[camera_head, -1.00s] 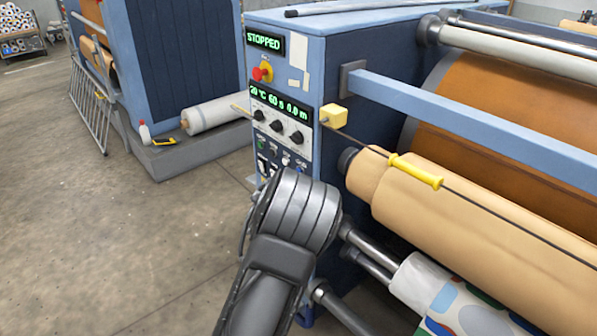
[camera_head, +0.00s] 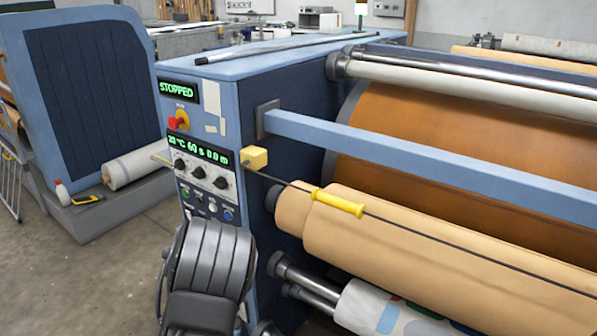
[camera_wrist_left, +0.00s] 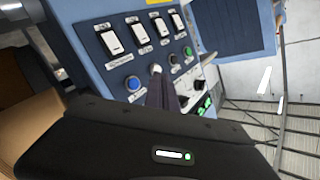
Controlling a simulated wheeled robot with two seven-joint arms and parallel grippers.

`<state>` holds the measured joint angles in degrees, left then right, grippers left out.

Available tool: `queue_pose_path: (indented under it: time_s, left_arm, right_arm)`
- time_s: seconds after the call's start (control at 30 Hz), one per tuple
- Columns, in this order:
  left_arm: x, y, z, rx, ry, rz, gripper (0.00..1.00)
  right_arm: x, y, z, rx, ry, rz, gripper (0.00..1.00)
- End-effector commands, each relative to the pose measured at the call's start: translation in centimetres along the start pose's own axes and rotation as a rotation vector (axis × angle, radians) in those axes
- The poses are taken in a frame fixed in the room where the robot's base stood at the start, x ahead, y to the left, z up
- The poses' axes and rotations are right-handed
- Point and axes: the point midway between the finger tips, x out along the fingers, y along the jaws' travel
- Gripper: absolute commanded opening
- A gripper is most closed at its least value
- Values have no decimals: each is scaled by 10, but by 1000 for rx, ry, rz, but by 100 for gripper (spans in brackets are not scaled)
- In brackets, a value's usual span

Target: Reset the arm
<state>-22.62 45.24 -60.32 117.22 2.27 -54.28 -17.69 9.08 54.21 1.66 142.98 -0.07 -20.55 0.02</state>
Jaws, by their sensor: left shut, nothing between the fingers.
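My left gripper (camera_wrist_left: 158,88) is shut and empty in the left wrist view. Its fingertips are at the lower part of the control panel, close to a small pale round part; I cannot tell whether they touch. The control panel (camera_head: 203,172) is on the end of the blue calender press. In the head view my arm covers the panel's lower part and hides the left gripper. The upper display (camera_head: 178,91) reads STOPPED. A blue button (camera_wrist_left: 133,83) and several white rocker switches (camera_wrist_left: 111,41) show in the wrist view. My right gripper is not in view.
A blue rail (camera_head: 420,158) and a cable with a yellow handle (camera_head: 338,202) run along the press front, above a tan roller (camera_head: 400,245). A red knob (camera_head: 178,123) is on the panel. Open concrete floor (camera_head: 90,290) lies to the left.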

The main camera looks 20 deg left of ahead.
Motion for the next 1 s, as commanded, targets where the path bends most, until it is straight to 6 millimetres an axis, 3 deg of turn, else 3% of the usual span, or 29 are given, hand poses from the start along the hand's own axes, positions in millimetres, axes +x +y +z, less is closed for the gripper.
queue_pose_path:
  time_s: [0.13,0.27,0.37,0.47,0.57,0.67,0.8,0.9,1.0]
  left_arm:
    - [0,1,2,-16,-10,3,0]
    - [-6,15,25,-64,-93,39,0]
    - [-19,53,45,-113,-173,112,0]
    - [-44,104,75,-166,-288,209,0]
    - [-84,162,110,-218,-430,322,0]
    - [-137,218,143,-265,-583,440,0]
    - [-228,285,176,-318,-799,605,0]
    - [-300,322,186,-350,-947,727,0]
    - [-370,349,185,-378,-1072,844,0]
  right_arm:
    - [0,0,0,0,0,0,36]
    - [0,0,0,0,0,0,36]
    - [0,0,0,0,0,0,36]
    - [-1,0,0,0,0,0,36]
    - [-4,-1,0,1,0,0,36]
    - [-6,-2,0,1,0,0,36]
    - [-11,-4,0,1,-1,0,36]
    - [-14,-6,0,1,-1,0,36]
    - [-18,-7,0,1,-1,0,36]
